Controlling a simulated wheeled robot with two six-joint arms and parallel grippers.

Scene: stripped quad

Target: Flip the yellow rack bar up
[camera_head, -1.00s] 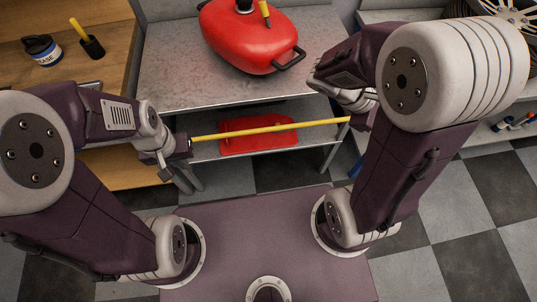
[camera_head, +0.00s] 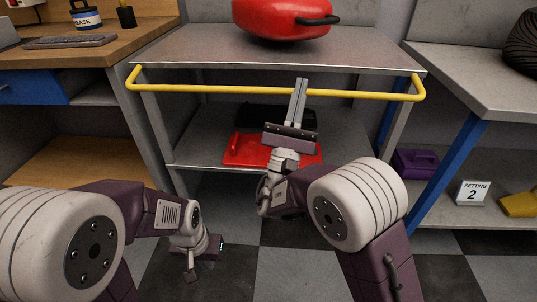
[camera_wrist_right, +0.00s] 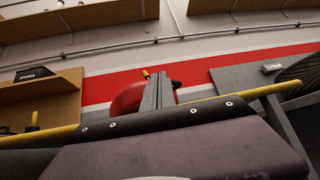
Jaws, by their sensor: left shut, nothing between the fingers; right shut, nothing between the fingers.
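The yellow rack bar (camera_head: 210,88) runs across the front of the metal rack (camera_head: 275,52), just below its top shelf edge. Its bent ends meet the rack's front corners. My right gripper (camera_head: 301,82) is shut and empty, pointing up, right of the bar's middle. Its fingers cover a short piece of the bar; whether they touch it I cannot tell. In the right wrist view the bar (camera_wrist_right: 265,91) passes behind the gripper body, and the shut fingers (camera_wrist_right: 160,76) reach above it. My left gripper (camera_head: 205,262) is shut and empty, low at the left, clear of the bar.
A red rounded case (camera_head: 280,18) stands on the top shelf. A red tray-like item (camera_head: 243,150) lies on the lower shelf behind my right gripper. A wooden bench (camera_head: 110,45) stands left and a grey bench (camera_head: 475,80) with blue legs right. Checkered floor lies below.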

